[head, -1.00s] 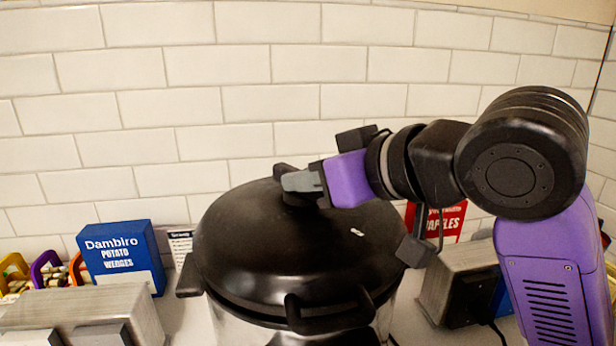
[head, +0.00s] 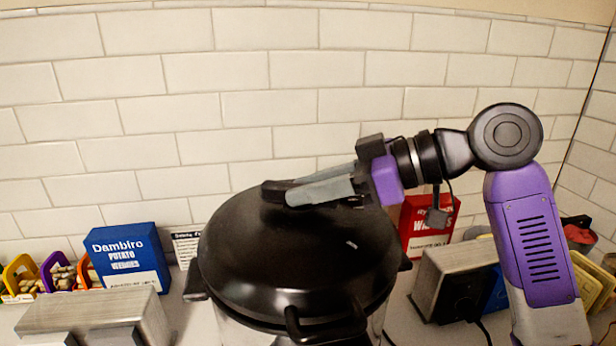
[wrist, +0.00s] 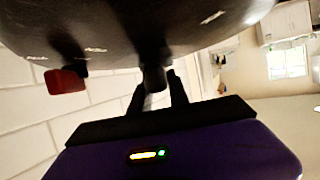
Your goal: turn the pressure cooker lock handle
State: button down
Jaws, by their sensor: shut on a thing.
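The black pressure cooker (head: 295,255) stands upright on the counter, with its domed lid on. The lock handle (head: 274,188) is on top of the lid, partly hidden by my gripper (head: 291,193). My gripper comes in from the right, its long grey fingers pointing left across the lid top. In the wrist view, the dark lid (wrist: 150,22) fills the upper part. The two fingers of my gripper (wrist: 157,88) are close around the dark handle stem (wrist: 153,72), shut on it. The exact contact is too dark to make out.
A blue potato wedges box (head: 126,260) stands left of the cooker, and a red box (head: 428,225) behind it to the right. Metal boxes stand at front left (head: 95,318) and right (head: 450,275). The tiled wall (head: 300,100) is close behind.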

jog(key=n+g, duration=0.1)
jog(key=n+g+p, duration=0.1)
jog(key=g, duration=0.1)
jog(key=n+g, duration=0.1)
jog(key=shift+w+r+n+g, duration=0.15)
jog(key=shift+w+n+g, duration=0.15)
jog(key=shift+n+g+p, duration=0.4)
jog(key=shift+n+g, duration=0.2)
jog(key=shift+h, duration=0.3)
jog(key=c, duration=1.2)
grip_release()
jog(key=shift+c, duration=0.2)
jog(key=shift+b+v, duration=0.55)
jog(key=shift+v, duration=3.25)
jog(key=shift+w+d, duration=0.1)
jog(key=shift+w, duration=0.05)
